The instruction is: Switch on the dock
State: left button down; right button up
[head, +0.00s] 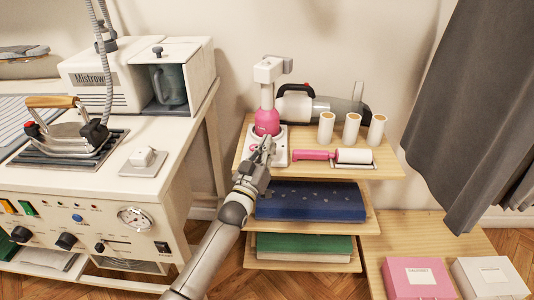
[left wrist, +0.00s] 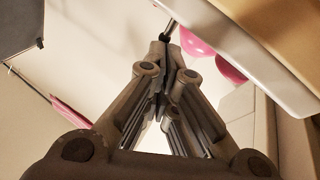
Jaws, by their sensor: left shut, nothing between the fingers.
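The dock is a white stand (head: 279,158) on the upper wooden shelf, with a pink rounded part (head: 267,121) and a white column and head (head: 268,70) above. My left gripper (head: 266,146) is shut and empty, with its tips at the dock's front left; I cannot tell whether they touch it. The gripper hides part of the dock's front, and no switch is clearly visible. In the left wrist view the closed fingertips (left wrist: 165,45) are close to a small dark rod and pink rounded parts (left wrist: 195,42). My right gripper is not in view.
A pink-handled lint roller (head: 352,156) and three white rolls (head: 351,130) share the shelf, with a handheld vacuum (head: 320,108) behind. Folded blue fabric (head: 310,202) lies below. An ironing station (head: 100,185) stands left, and a grey curtain (head: 470,110) hangs right.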

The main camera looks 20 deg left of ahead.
pick_arm(q)
jog(key=shift+w+a+r, duration=0.15)
jog(key=shift+w+r, duration=0.1)
jog(key=shift+w, duration=0.3)
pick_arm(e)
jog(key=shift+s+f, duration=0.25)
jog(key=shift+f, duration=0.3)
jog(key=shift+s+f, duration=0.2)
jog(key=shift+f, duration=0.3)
pick_arm(q)
jog(key=v, duration=1.2)
